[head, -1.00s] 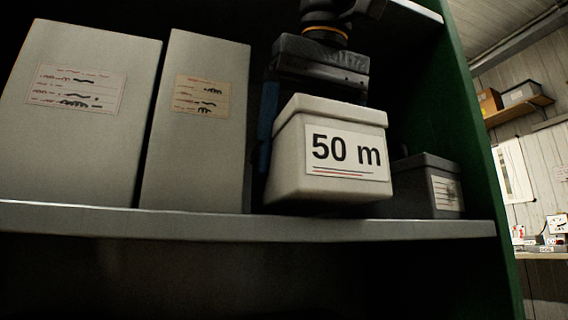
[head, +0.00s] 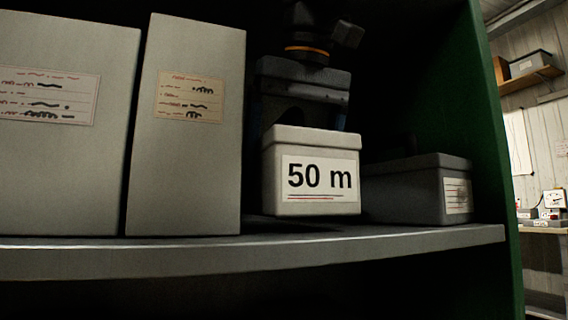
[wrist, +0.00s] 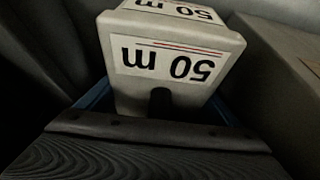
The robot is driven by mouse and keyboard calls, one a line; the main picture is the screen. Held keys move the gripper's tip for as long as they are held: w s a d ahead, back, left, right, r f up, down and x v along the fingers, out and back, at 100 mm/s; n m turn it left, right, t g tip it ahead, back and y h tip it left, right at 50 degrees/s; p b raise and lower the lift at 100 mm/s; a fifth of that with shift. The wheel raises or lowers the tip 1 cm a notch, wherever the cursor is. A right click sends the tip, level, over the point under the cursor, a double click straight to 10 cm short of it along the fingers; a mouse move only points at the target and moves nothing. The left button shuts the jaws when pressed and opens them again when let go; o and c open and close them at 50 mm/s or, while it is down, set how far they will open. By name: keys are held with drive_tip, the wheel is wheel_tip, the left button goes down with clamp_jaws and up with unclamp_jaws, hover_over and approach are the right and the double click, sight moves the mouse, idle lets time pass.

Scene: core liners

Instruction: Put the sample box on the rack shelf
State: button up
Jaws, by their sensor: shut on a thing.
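The sample box (head: 311,184) is pale, lidded and labelled "50 m". It is upright over the rack shelf (head: 250,255), between a tall grey box and a low dark box. A dark shadow lies under it; it looks slightly above the shelf board, though I cannot tell for sure whether its far edge touches. My gripper (head: 303,115) is behind and above the box, shut on it. In the wrist view the box (wrist: 172,65) sits between the blue fingers (wrist: 160,100). The fingertips are mostly hidden by the box in the head view.
Two tall grey boxes, one wide (head: 65,140) and one narrower (head: 186,130), stand on the left. A low dark lidded box (head: 410,190) stands close on the right. A green rack side (head: 480,130) closes the right end. Free room in front of the box is narrow.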

drive_tip(key=shift+w+r, duration=0.15)
drive_tip(key=shift+w, duration=0.1)
drive_tip(key=shift+a+f+b, duration=0.1)
drive_tip(key=shift+f+b, duration=0.85)
drive_tip(key=shift+b, duration=0.05)
drive_tip(key=o, duration=1.6)
drive_tip(key=shift+f, duration=0.1)
drive_tip(key=shift+o, duration=0.2)
